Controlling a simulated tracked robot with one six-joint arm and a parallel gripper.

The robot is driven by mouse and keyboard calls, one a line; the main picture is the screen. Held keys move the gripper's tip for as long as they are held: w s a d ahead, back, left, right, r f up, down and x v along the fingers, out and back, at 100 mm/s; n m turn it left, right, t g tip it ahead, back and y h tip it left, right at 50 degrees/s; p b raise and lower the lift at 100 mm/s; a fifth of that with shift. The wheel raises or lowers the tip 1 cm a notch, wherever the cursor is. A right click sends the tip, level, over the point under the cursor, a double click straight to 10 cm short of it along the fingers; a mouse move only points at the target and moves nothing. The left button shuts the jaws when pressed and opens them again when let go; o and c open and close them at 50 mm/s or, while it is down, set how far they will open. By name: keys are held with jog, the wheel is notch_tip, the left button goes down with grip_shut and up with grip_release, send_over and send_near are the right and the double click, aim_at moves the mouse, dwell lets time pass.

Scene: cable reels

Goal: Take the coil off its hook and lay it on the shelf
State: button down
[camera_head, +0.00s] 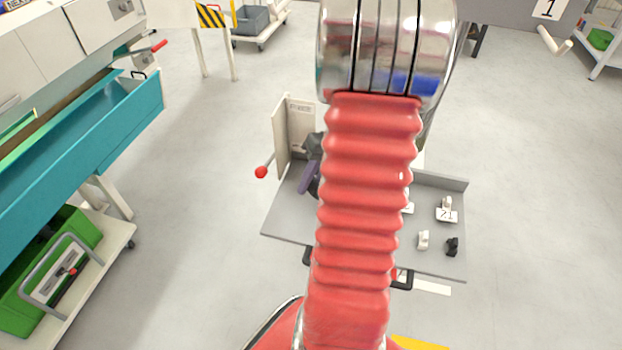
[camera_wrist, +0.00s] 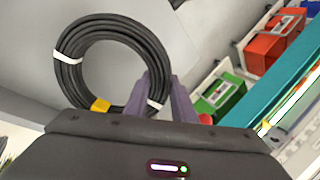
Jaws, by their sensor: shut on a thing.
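A black cable coil (camera_wrist: 66,75) with white ties and a yellow tag fills the left of the wrist view. My gripper (camera_wrist: 162,88), with purple-grey fingers, is shut on the coil's lower right side, close to a white tie. In the head view my gripper (camera_head: 309,178) shows only partly, at the left edge of my red arm. The coil cannot be made out there. A pale peg-like hook (camera_head: 553,40) with no coil on it sticks out below a sign "1" at top right. I cannot tell which surface is the shelf.
A grey bench (camera_head: 288,220) with small fittings and number tags lies behind my arm, with an upright panel (camera_head: 300,125) and a red-knobbed lever (camera_head: 262,172). A teal trough (camera_head: 130,105) and green crate (camera_head: 75,235) stand at left. Open floor lies between.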

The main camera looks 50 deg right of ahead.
jog(key=shift+f, duration=0.85)
jog(key=c, duration=1.4)
grip_release()
jog(key=shift+o, duration=0.2)
jog(key=o, duration=0.6)
jog(key=shift+r, duration=0.1)
